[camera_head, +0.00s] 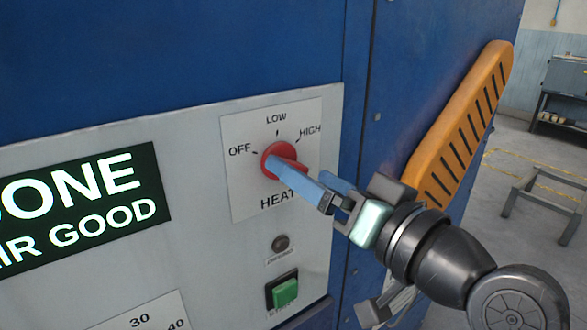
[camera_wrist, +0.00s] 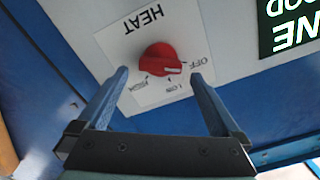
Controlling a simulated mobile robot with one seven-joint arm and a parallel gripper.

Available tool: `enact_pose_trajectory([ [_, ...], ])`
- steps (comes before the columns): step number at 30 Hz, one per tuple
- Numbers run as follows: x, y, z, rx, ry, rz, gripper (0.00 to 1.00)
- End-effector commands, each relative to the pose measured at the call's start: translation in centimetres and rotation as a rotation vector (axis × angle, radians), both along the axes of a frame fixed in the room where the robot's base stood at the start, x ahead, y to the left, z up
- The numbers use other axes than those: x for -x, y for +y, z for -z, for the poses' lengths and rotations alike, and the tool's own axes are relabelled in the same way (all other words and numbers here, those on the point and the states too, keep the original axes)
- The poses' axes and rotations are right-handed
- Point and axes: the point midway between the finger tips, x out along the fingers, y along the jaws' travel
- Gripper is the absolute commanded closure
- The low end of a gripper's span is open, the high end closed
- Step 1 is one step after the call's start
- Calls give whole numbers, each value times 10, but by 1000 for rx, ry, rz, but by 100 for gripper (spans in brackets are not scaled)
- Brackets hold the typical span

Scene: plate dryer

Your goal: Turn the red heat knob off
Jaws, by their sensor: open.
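The red heat knob (camera_head: 279,160) sits on a white label plate marked OFF, LOW and HIGH. In the wrist view the knob (camera_wrist: 158,56) appears upside down, and its white pointer mark lies toward the OFF side; whether it lines up exactly with the OFF tick I cannot tell. My gripper (camera_head: 296,167) is open, with its blue fingers reaching toward the panel. In the wrist view the fingertips (camera_wrist: 160,76) stand on either side of the knob with clear gaps. One finger partly covers the knob in the head view.
Below the knob are a small dark indicator (camera_head: 281,243) and a green switch (camera_head: 285,292). A lit display (camera_head: 80,205) is at left. An orange slotted guard (camera_head: 465,130) juts out at right.

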Motion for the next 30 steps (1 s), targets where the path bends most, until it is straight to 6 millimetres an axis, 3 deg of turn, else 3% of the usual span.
enact_pose_trajectory([
  [6, 40, -30, 2, 1, -1, 4, 0],
  [12, 62, -45, 1, 0, 0, 1, 0],
  [26, 68, -49, 0, 2, -1, 1, 0],
  [30, 56, -42, -17, 20, -38, 59, 0],
])
